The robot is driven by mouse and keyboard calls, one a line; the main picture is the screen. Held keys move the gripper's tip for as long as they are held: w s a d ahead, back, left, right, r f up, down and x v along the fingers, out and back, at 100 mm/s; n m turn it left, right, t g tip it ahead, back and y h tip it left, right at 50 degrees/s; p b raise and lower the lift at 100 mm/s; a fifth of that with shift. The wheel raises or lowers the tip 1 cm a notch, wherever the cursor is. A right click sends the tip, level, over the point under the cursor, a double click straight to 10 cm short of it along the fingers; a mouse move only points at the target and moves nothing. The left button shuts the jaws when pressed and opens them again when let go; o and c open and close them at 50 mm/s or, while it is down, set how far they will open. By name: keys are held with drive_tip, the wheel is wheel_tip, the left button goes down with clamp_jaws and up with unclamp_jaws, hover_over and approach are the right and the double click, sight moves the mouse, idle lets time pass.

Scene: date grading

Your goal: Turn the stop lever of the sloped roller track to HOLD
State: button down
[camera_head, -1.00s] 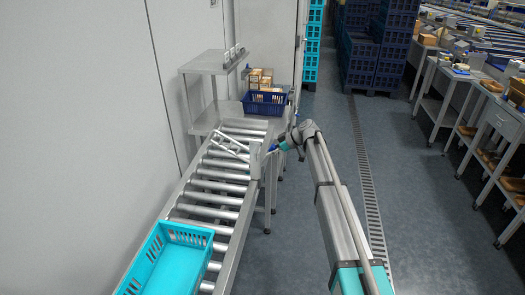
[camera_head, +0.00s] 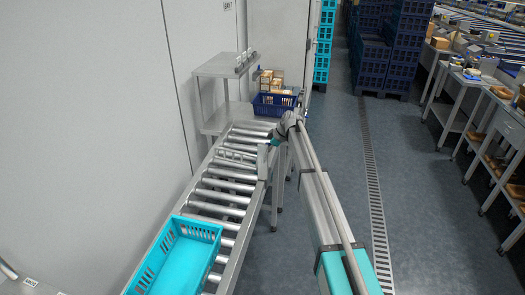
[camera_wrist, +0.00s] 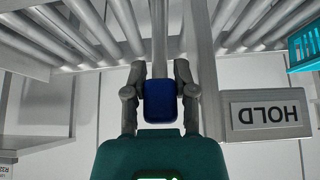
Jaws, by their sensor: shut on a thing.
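The sloped roller track (camera_head: 248,222) runs from the lower middle up toward the back in the head view. A pale stop frame (camera_head: 236,156) lies low across its rollers near the upper part. My gripper (camera_head: 276,141) is at the track's right side rail. In the wrist view my gripper (camera_wrist: 160,98) is shut on the blue grip (camera_wrist: 160,108) of the stop lever, with a finger on each side. The lever's grey bar (camera_wrist: 159,45) extends from the grip toward the rollers. A HOLD plate (camera_wrist: 265,114) appears upside down, right of the grip and apart from it.
A teal crate (camera_head: 200,232) sits on the lower rollers. A dark blue crate (camera_head: 272,104) stands at the upper end, beside a grey shelf stand (camera_head: 219,66). Stacked blue crates (camera_head: 383,55) stand at the back. The floor right of my arm is clear up to the workbenches.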

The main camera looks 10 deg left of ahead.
drive_tip(key=shift+s, duration=0.1)
idle(0.3)
drive_tip(key=c, duration=0.7)
unclamp_jaws()
drive_tip(key=shift+o, duration=0.2)
drive_tip(key=shift+r, duration=0.1)
